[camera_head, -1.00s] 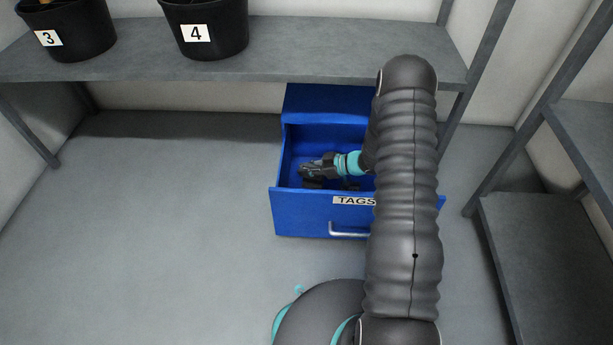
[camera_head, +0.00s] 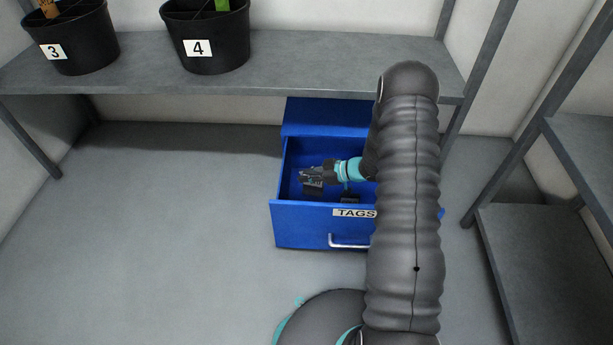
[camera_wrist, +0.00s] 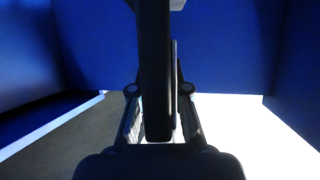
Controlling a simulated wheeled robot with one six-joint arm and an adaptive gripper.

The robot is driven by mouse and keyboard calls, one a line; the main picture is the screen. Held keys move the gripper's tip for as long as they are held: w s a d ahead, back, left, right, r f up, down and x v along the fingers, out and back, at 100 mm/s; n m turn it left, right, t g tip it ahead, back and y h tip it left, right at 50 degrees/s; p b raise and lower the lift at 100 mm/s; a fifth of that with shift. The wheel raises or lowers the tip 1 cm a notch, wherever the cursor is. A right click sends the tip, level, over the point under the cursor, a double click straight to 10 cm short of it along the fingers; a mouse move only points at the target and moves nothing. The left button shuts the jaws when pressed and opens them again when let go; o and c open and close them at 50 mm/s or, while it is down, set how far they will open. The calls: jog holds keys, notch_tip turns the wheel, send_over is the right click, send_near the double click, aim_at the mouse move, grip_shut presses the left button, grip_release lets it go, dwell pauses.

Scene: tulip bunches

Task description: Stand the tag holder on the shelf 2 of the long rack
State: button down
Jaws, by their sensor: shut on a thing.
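My gripper (camera_head: 312,178) is inside the open blue drawer (camera_head: 300,225) labelled TAGS, lying roughly level and pointing left. It is shut on a dark thing, which I take to be the tag holder (camera_head: 313,188); only a small dark part shows below the fingers in the head view. In the wrist view, a dark upright bar (camera_wrist: 154,70) stands between the finger linkages; I cannot tell whether it is the holder or a finger. Another small dark piece (camera_head: 349,197) shows low in the drawer behind its front. My arm hides the drawer's right side.
A long grey shelf (camera_head: 340,65) runs across the back above the drawer, bearing black pots numbered 3 (camera_head: 85,45) and 4 (camera_head: 215,50). Another grey rack (camera_head: 540,255) stands at the right. The floor at left (camera_head: 150,220) is clear.

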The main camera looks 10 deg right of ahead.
jog(key=shift+r+p, duration=1.6)
jog(key=shift+r, duration=0.8)
notch_tip(320, 180, up, 6)
jog(key=s+p, duration=0.2)
jog(key=p, duration=0.2)
jog(key=shift+a+p, duration=0.3)
jog(key=shift+p, duration=0.1)
jog(key=s+a+r+p, duration=0.1)
jog(key=s+a+r, duration=0.1)
jog(key=s, duration=0.7)
jog(key=shift+s+a+p, duration=0.3)
jog(key=shift+s+p, duration=0.05)
jog(key=shift+p, duration=0.05)
jog(key=shift+s+f, duration=0.1)
